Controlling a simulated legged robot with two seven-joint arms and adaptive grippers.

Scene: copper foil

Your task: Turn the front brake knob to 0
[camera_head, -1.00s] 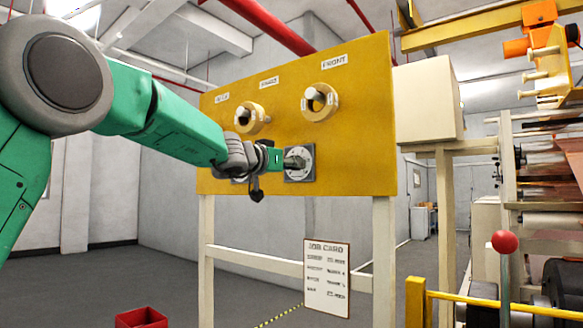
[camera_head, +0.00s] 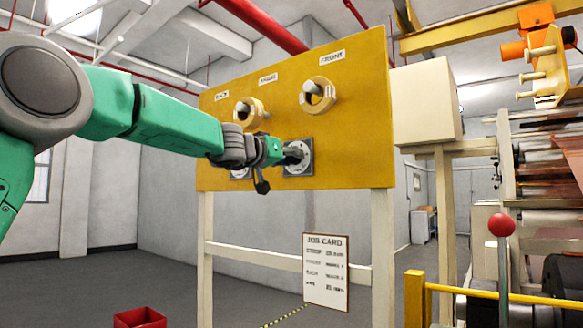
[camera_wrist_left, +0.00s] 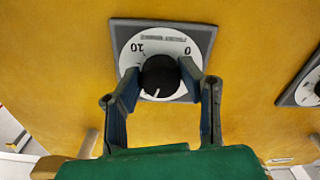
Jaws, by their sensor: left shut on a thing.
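The front brake knob (camera_wrist_left: 163,82) is black and round, with a white pointer mark facing down and slightly left in the left wrist view. It sits on a white dial with a 0 at upper right and a 10 at upper left in that view, on a grey square plate (camera_head: 306,171). The plate is on the yellow panel (camera_head: 360,120), below the FRONT label. My left gripper (camera_wrist_left: 158,72) is shut on the knob, one blue finger on each side. In the head view my left gripper (camera_head: 290,153) reaches the dial from the left and hides the knob's middle. My right gripper is not in view.
A second dial (camera_wrist_left: 309,88) lies beside this one, mostly hidden by my arm in the head view. Two yellow ring-guarded knobs (camera_head: 318,96) (camera_head: 250,113) sit above. A job card (camera_head: 326,272) hangs below; a red bin (camera_head: 139,318) is on the floor.

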